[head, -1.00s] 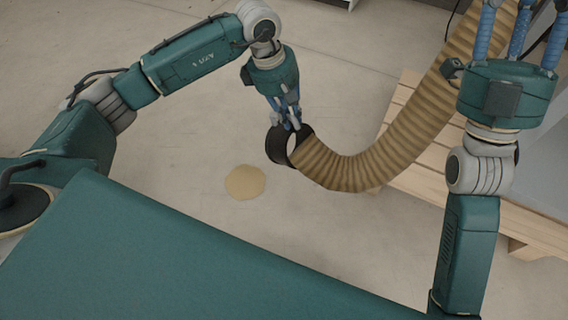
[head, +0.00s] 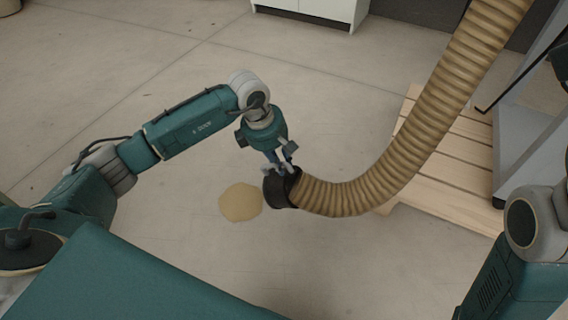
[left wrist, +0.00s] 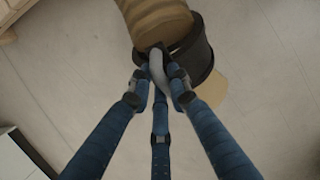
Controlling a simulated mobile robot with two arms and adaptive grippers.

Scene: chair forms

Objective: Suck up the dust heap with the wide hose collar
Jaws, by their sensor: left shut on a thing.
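The wide black hose collar (head: 278,188) sits on the end of a ribbed tan hose (head: 400,165). My left gripper (head: 282,168) is shut on the collar's rim. In the left wrist view the fingers (left wrist: 160,75) close on the rim of the collar (left wrist: 203,58), with the hose (left wrist: 158,22) running up from it. The flat tan dust heap (head: 240,202) lies on the floor just left of the collar's mouth. Part of the heap (left wrist: 213,88) shows beside the collar in the left wrist view. My right gripper is out of view; only part of my right arm shows at lower right.
A slatted wooden pallet (head: 455,150) lies on the floor at right, behind the hose. A white cabinet (head: 325,10) is at the back. The concrete floor (head: 130,85) around the heap is clear.

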